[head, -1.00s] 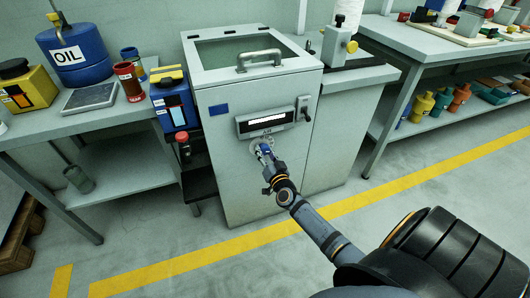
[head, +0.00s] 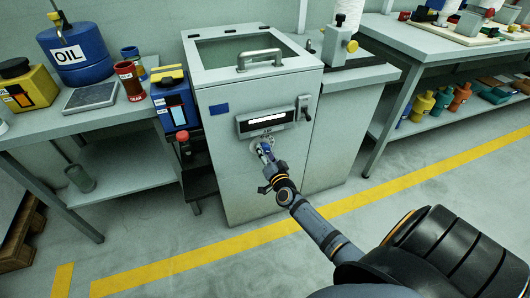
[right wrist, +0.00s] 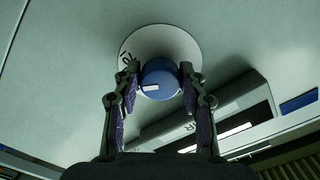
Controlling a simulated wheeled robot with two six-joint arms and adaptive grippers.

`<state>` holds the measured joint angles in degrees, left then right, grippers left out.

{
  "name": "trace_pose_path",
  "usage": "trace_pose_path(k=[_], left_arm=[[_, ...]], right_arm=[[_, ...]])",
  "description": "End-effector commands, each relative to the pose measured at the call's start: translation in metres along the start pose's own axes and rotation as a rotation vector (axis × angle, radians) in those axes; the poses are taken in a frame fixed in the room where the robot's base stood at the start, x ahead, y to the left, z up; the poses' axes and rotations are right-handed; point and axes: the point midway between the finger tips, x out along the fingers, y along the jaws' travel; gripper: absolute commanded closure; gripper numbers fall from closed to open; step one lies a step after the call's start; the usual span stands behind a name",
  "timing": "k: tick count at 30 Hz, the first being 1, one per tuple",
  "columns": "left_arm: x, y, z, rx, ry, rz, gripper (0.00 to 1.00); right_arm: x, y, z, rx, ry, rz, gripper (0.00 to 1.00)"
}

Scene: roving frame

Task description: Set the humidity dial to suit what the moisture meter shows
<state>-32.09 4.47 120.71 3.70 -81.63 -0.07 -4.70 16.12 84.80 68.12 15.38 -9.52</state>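The dial (right wrist: 160,72) is a blue knob with a white mark, on a round white plate (right wrist: 150,43) with dark lettering, too small to read. It is on the front of a grey cabinet (head: 255,185). In the head view, my right gripper (head: 264,150) is at the dial and partly hides it. In the right wrist view, its fingers (right wrist: 159,82) are closed against both sides of the knob. I cannot tell for sure which thing is the moisture meter; a blue box with a yellow top (head: 174,101) stands left of the cabinet. My left gripper is not in view.
A dark panel with a lit white strip (head: 267,120) is above the dial, and a lever (head: 304,106) is at its right. An oil drum (head: 74,55) and a flat grey plate (head: 91,97) are on the left bench. The floor before the cabinet is clear.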

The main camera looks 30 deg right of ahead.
Motion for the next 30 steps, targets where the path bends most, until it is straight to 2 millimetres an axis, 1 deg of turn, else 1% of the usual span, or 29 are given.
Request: trace_pose_path(k=[1,3,4,10,14,17,24,27,30], left_arm=[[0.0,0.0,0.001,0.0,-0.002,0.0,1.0],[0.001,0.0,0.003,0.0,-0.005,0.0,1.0],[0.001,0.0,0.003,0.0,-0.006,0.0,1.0],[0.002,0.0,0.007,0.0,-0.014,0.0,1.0],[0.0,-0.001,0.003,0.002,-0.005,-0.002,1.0],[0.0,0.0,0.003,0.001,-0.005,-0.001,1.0],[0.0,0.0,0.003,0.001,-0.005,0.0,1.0],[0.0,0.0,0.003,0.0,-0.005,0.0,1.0],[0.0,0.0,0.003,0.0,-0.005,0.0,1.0]], right_arm=[[0.0,0.001,0.001,0.0,-0.001,0.001,0.49],[0.0,0.0,0.0,0.0,-0.001,0.001,0.4],[0.0,0.0,0.0,0.0,0.0,0.001,0.37],[0.0,0.0,0.0,0.0,0.0,0.0,0.37],[-0.003,0.0,0.0,-0.001,0.0,0.0,0.37],[-0.016,0.001,0.001,0.0,-0.002,0.0,0.37],[-0.075,0.001,0.001,-0.001,-0.003,0.001,0.37],[-0.096,0.001,0.001,0.0,-0.002,0.002,0.37],[-0.11,0.001,0.001,-0.001,-0.002,0.001,0.37]])
